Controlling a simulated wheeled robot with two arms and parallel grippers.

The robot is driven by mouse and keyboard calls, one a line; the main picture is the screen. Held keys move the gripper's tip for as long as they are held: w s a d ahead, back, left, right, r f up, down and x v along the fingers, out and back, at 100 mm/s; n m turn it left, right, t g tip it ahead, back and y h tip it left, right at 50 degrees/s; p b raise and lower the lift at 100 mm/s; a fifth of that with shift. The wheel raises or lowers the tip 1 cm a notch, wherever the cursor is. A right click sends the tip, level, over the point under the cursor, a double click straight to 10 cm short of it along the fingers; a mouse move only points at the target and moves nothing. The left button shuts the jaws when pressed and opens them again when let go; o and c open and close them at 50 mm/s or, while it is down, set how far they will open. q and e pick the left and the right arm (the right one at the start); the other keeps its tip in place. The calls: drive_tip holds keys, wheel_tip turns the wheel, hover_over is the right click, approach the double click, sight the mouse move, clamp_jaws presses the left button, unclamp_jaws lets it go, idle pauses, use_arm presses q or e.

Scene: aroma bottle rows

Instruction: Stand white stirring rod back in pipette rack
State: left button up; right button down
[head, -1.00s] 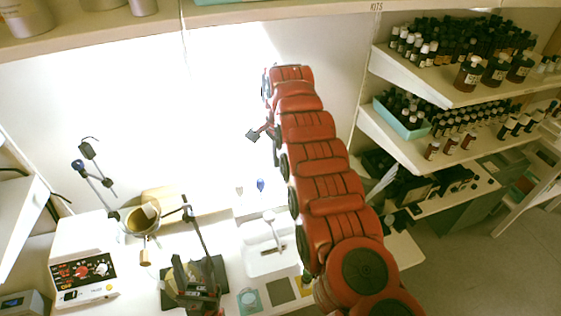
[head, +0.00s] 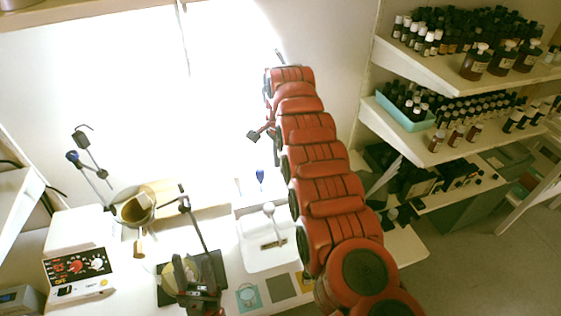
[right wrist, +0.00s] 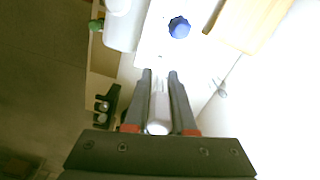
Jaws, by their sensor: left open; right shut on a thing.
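In the right wrist view my right gripper (right wrist: 161,76) is shut on the white stirring rod (right wrist: 158,127), seen nearly end-on between the fingers. In the head view my red right arm reaches far up the picture and hides the gripper and rod. A blue-bulbed pipette (head: 259,175) stands in a pale rack (head: 240,208) at the back of the bench, left of my right arm. Its blue bulb (right wrist: 179,27) also shows beyond the fingertips in the right wrist view. The rack's holes are not clear. My left gripper (head: 193,275) is open, low over the dark stand base.
A white tray (head: 262,262) sits in front of the rack. A clamp stand (head: 218,265) and a bowl (head: 134,209) stand to the left, beside a dial instrument (head: 78,270). Bottle shelves (head: 450,75) fill the right side. The back wall is overexposed.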

sight(281, 184)
drive_tip(key=shift+f+b, duration=0.35)
drive_tip(key=shift+b, duration=0.15)
idle(0.5)
drive_tip(key=shift+f, duration=0.2)
drive_tip(key=shift+f+b, duration=1)
drive_tip(key=shift+f, duration=0.3)
drive_tip(key=shift+f, duration=0.1)
drive_tip(key=shift+f+b, duration=0.75)
drive_tip(key=shift+f, duration=0.25)
drive_tip(key=c, duration=0.7)
unclamp_jaws()
